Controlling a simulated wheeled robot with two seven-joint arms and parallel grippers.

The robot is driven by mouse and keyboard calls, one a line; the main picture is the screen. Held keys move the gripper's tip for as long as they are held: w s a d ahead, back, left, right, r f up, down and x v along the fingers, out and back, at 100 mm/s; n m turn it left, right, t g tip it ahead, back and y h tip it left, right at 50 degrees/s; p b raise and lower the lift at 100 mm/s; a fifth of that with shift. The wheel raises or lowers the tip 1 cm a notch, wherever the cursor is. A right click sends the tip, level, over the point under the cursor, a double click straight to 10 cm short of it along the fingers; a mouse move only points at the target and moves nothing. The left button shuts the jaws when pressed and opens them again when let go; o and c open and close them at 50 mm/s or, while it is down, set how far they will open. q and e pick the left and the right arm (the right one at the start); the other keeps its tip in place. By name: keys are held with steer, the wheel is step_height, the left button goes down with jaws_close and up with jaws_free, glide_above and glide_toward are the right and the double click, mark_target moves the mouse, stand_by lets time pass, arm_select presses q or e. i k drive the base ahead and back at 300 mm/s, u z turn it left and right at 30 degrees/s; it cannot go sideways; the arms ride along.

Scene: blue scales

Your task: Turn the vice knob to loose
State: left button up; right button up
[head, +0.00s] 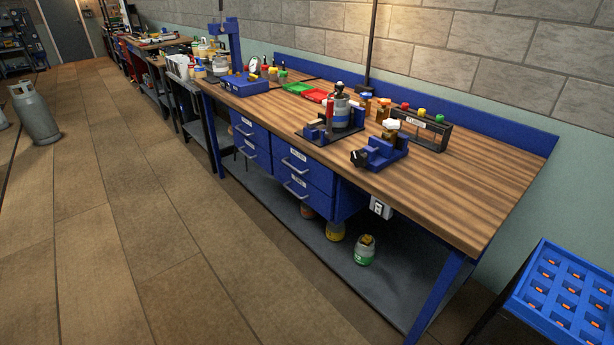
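A small blue vice (384,151) sits near the front edge of the wooden workbench (455,190). Its dark knob (357,157) is at the left end, facing the bench's front edge. The knob is too small to tell how tight it is. A pale jar-like item stands just behind the vice. Neither of my grippers is in view.
A dark stand with a grey canister (341,112) is left of the vice. A black rack (421,130) with coloured knobs stands behind it. The bench's right end is clear. A blue compartment tray (565,290) is at lower right. The floor in front is open.

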mark_target(358, 159)
steer(key=u, duration=0.25)
steer(key=k, duration=0.6)
steer(key=z, duration=0.5)
steer(key=i, duration=0.55)
steer(key=z, duration=0.7)
steer(key=i, duration=0.85)
steer(key=u, duration=0.25)
